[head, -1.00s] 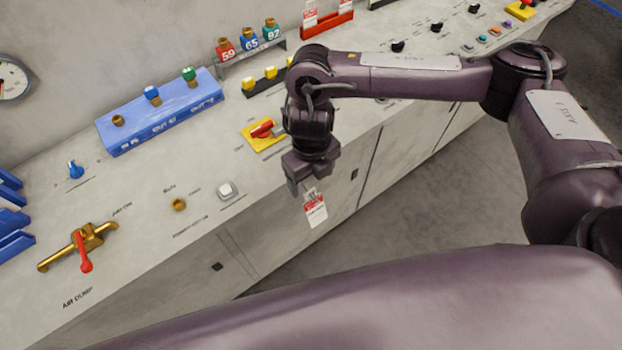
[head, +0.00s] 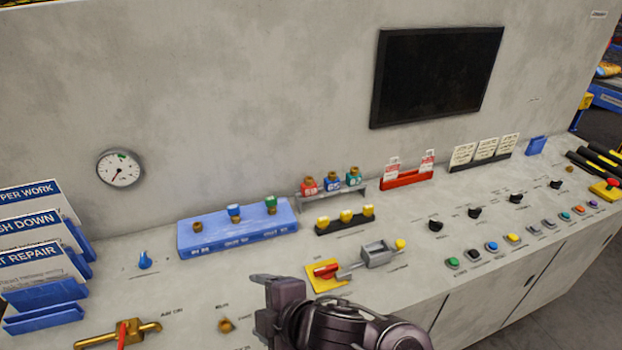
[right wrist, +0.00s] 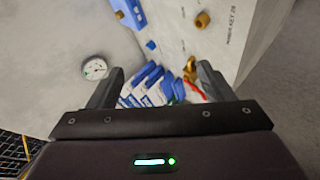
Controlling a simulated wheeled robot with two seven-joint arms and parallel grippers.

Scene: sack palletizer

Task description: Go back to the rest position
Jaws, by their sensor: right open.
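My right gripper (head: 262,310) shows at the bottom middle of the head view, in front of the console and pointing left. In the right wrist view its two fingers (right wrist: 158,85) are spread apart with nothing held between them. Beyond them are the blue sign racks and the brass valve with its red handle (right wrist: 196,90). My left gripper is in neither current view.
The console (head: 190,290) carries a blue key block (head: 238,240), a red switch on a yellow plate (head: 326,272), a red tag holder (head: 407,180), a brass valve (head: 118,333) and several buttons. A gauge (head: 120,168) and dark screen (head: 436,77) are on the wall behind.

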